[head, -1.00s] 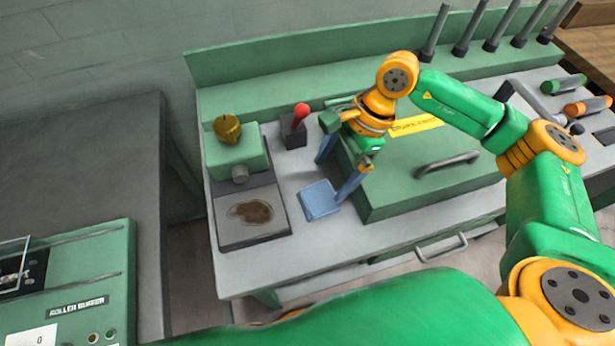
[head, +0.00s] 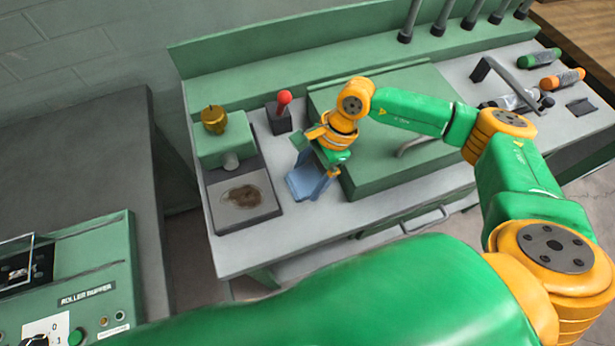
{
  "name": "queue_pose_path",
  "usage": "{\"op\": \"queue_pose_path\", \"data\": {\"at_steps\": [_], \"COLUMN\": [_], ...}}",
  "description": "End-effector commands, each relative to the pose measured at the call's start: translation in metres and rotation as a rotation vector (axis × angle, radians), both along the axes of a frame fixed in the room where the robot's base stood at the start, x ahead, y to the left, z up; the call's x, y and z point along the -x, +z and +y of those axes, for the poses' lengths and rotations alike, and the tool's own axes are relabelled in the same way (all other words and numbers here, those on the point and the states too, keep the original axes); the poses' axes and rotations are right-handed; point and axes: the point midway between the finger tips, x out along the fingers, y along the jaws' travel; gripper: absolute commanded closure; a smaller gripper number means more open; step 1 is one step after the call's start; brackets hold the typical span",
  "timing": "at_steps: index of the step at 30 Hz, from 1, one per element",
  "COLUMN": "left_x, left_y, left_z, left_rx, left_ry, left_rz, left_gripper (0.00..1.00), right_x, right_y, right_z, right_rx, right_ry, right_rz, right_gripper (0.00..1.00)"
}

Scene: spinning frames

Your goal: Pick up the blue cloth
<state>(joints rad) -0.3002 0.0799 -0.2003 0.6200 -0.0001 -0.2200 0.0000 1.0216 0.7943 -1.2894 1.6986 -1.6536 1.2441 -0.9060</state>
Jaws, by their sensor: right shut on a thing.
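The blue cloth (head: 305,186) is a small light-blue piece at the front of the grey bench top, between the stained plate and the large green box. My right gripper (head: 314,179) comes down over it from above, with its bluish fingers at the cloth. It is shut on the cloth, and the fingers partly hide it. I cannot tell whether the cloth is clear of the bench top. My left gripper is not in view.
A green device with a brass knob (head: 214,120) and a brown-stained plate (head: 258,196) stand left of the cloth. A red-knobbed lever (head: 284,108) stands behind. The green box (head: 420,125) is close on the right. A roller buffer machine (head: 85,270) is at lower left.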

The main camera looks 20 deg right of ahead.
Motion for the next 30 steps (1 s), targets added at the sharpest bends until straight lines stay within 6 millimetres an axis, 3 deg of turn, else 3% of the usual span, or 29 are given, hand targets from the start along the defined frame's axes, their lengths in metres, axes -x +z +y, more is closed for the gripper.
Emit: {"op": "queue_pose_path", "data": {"at_steps": [5,9,15,22,30], "left_x": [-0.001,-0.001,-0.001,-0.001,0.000], "left_y": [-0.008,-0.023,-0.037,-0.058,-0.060], "left_z": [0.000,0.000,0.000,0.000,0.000], "left_rx": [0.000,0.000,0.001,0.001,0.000], "left_ry": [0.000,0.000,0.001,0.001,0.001], "left_rz": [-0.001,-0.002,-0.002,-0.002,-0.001], "left_gripper": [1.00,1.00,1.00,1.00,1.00], "right_x": [-0.001,0.003,0.046,0.109,0.135], "right_y": [0.007,0.032,0.085,0.115,0.130], "right_z": [0.000,-0.001,-0.014,-0.033,-0.039], "right_rx": [-0.001,-0.002,0.001,0.003,0.001], "right_ry": [0.003,0.004,0.003,-0.001,0.000], "right_rz": [-0.004,-0.007,-0.010,-0.006,0.000], "right_gripper": [0.67,0.67,0.67,0.67,0.67]}}
